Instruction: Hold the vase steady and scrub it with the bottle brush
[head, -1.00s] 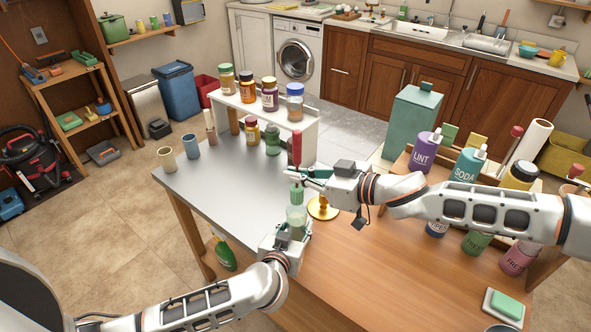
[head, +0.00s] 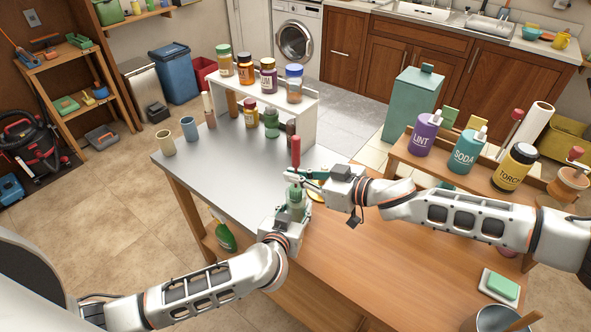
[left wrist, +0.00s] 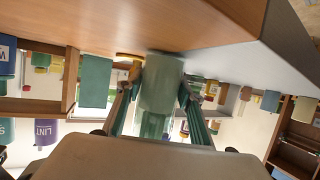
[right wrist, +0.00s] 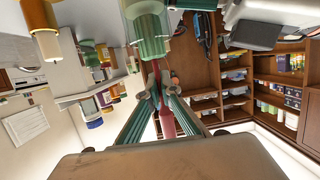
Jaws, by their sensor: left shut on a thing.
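The vase (head: 297,212) is a pale green, see-through cylinder, upright above the table's front edge. My left gripper (head: 290,222) is shut around it; in the left wrist view the vase (left wrist: 160,95) stands between the two fingers. The bottle brush (head: 296,150) has a red handle and green bristles, and is upright. My right gripper (head: 300,174) is closed on its handle, which also shows between the fingers in the right wrist view (right wrist: 166,105). The bristles are at the vase's mouth and appear partly inside; how deep they reach is hard to tell.
A small white shelf (head: 306,125) with several jars stands at the back of the table (head: 215,165). Cups (head: 165,142) stand at the far left corner. Bottles (head: 464,152) line a wooden rack at right. A sponge dish (head: 500,287) and a metal pot (head: 490,318) are front right.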

